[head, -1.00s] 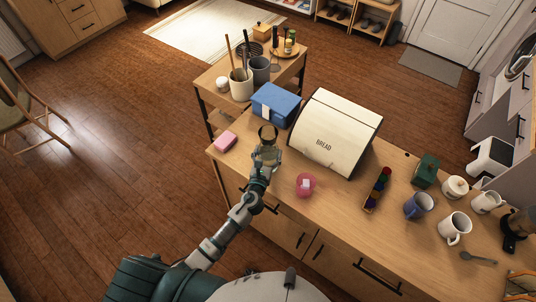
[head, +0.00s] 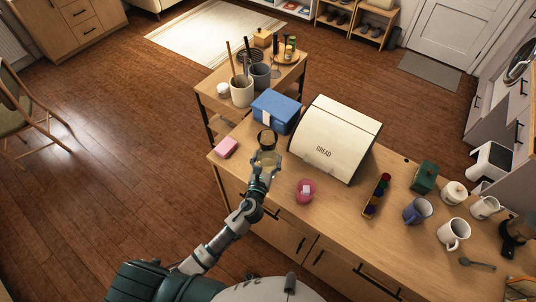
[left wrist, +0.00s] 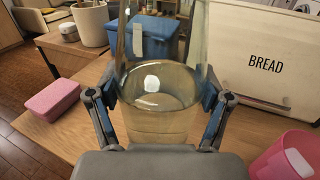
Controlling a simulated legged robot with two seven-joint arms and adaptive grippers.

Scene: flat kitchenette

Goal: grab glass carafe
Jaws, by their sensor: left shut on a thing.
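The glass carafe (head: 267,139) stands upright on the wooden counter, in front of the blue box and left of the bread box. It is clear, with pale liquid in its lower part. My left gripper (head: 266,160) is shut on the carafe. In the left wrist view the carafe (left wrist: 158,95) sits between the two fingers, one pressed to each side. The carafe's top is cut off in that view. My right gripper is not in view.
The blue box (head: 275,110) is close behind the carafe, and the bread box (head: 335,140) is to its right. A pink block (head: 226,148) lies left and a pink cup (head: 306,190) stands front right. Mugs (head: 453,233) stand farther right.

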